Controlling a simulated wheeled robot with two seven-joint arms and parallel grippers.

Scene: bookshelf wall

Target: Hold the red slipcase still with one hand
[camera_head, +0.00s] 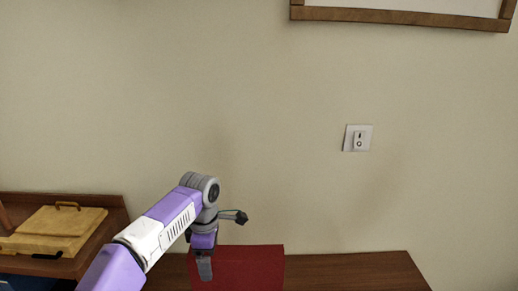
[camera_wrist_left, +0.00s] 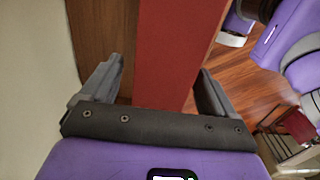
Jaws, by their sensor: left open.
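The red slipcase (camera_head: 255,268) is on the brown wooden shelf top at the bottom of the head view, partly cut off by the frame. My left gripper (camera_head: 204,266) points down at its left part and covers some of it. In the left wrist view, the red slipcase (camera_wrist_left: 168,55) runs between the two open fingers of my left gripper (camera_wrist_left: 158,85). A strip of brown shows between the slipcase and the left finger. The right finger is very close to the slipcase; I cannot tell if it touches. My right gripper is not in view.
The wooden top (camera_head: 350,270) is bare right of the slipcase. A yellow case (camera_head: 60,230) with a handle lies on a wooden surface at the left.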

